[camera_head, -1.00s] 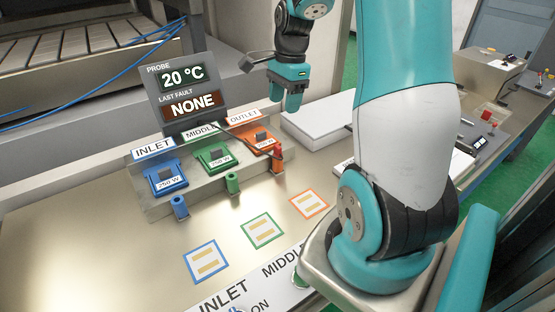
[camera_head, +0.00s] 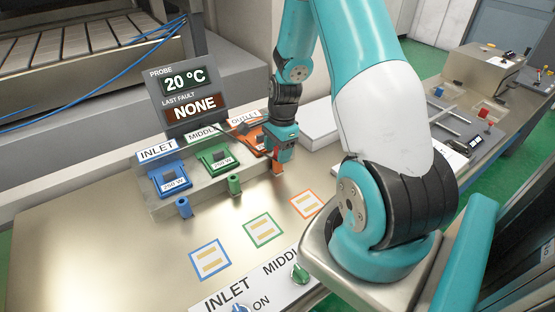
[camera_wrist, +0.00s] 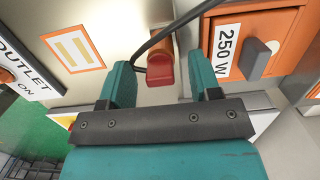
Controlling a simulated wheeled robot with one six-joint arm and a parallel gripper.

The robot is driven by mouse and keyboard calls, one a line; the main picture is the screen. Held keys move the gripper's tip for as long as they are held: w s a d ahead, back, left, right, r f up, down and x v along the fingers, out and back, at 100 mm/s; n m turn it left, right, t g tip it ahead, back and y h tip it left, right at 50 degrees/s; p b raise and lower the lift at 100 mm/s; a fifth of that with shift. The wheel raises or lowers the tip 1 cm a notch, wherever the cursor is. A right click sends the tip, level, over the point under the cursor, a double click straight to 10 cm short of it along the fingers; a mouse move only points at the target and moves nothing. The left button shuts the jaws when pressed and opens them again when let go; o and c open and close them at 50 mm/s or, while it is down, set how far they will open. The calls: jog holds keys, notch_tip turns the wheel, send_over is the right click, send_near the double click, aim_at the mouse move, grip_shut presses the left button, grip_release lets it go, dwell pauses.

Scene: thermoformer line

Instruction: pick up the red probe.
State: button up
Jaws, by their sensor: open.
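The red probe (camera_wrist: 160,70) shows in the wrist view, standing in its orange holder with a black cable running beside it. My gripper (camera_wrist: 161,78) is open, with one teal finger on each side of the probe in that view. I cannot tell whether either finger touches it. In the head view my gripper (camera_head: 282,152) is down at the orange holder (camera_head: 277,168), in front of the outlet heater block, and hides most of the probe.
The orange outlet block (camera_wrist: 260,45) marked 250 W is close beside my gripper. Blue (camera_head: 183,207) and green (camera_head: 234,184) holders stand to the left. A display (camera_head: 187,95) rises behind. Outlined squares lie on the clear metal bench (camera_head: 130,255) in front.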

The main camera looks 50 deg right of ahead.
grip_shut()
dwell(0.3)
